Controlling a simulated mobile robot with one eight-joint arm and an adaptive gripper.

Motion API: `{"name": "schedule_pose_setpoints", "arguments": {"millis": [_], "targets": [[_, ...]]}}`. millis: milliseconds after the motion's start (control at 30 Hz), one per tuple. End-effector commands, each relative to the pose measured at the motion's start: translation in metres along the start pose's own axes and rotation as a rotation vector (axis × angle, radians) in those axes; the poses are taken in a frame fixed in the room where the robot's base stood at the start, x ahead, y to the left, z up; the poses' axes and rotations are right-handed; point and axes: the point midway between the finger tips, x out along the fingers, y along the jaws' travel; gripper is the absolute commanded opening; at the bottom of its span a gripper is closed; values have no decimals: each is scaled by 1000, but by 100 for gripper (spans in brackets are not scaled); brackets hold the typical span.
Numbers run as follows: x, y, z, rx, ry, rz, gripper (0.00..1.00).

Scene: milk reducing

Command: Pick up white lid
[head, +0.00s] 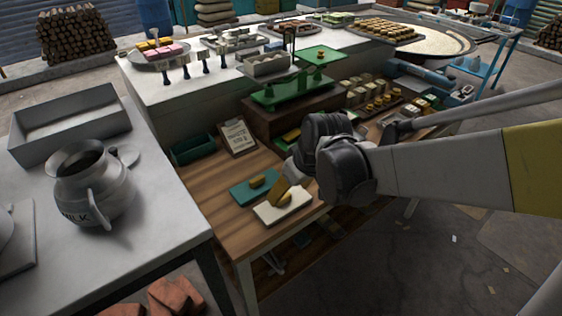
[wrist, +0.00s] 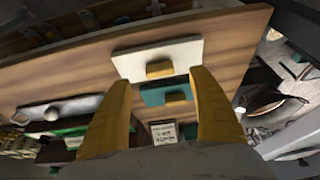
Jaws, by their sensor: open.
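The white lid (head: 266,211) is a flat rectangular plate with a yellow handle, lying on the wooden table near its front edge. It also shows in the wrist view (wrist: 190,52), with its handle (wrist: 159,69) between and just beyond my fingertips. My gripper (wrist: 160,80) is open and empty, with one yellow finger on each side. In the head view my gripper (head: 286,190) hangs over the white lid and hides part of it. I cannot tell whether the fingers touch the lid.
A teal lid (head: 241,194) with a yellow handle lies close beside the white lid. A clipboard (head: 239,138), a green tray (head: 193,150) and a green scale (head: 290,92) stand farther back. A metal milk jug (head: 92,190) stands on the grey table at left.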

Motion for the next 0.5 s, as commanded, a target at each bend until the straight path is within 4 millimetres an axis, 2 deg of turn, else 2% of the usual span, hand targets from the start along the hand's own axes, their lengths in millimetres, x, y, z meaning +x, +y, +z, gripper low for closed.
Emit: {"name": "schedule_pose_setpoints", "arguments": {"millis": [167,400,500], "targets": [[12,0,0,0,0,0,70],[49,1,-4,-1,0,0,70],[58,1,-4,0,1,0,70]]}}
